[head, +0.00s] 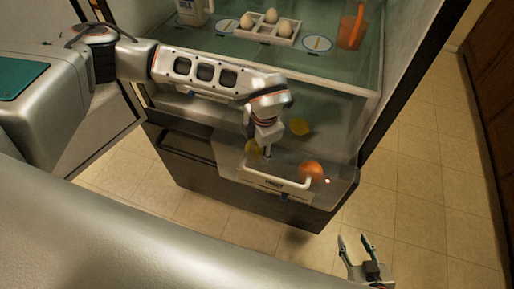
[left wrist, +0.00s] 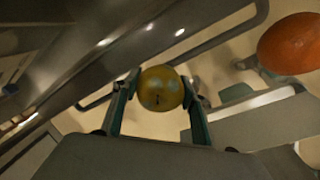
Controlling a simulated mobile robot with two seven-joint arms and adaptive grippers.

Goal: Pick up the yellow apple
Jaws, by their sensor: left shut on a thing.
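The yellow apple (left wrist: 160,88) sits between the two fingers of my left gripper (left wrist: 158,100) in the left wrist view, and the fingers are shut on it. In the head view the left gripper (head: 259,150) points down into the open, see-through refrigerator drawer, with the yellow apple (head: 251,147) partly hidden by the fingers. I cannot tell whether the apple touches the drawer bottom. My right gripper (head: 361,246) is open and empty, low in front of the refrigerator, over the floor.
An orange fruit (head: 311,170) lies near the drawer's front right; it also shows in the left wrist view (left wrist: 290,44). Another yellow fruit (head: 299,127) lies behind it. The drawer's white handle (head: 283,184) sticks out in front. Eggs in a tray (head: 266,35) and an orange pitcher (head: 350,28) stand above.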

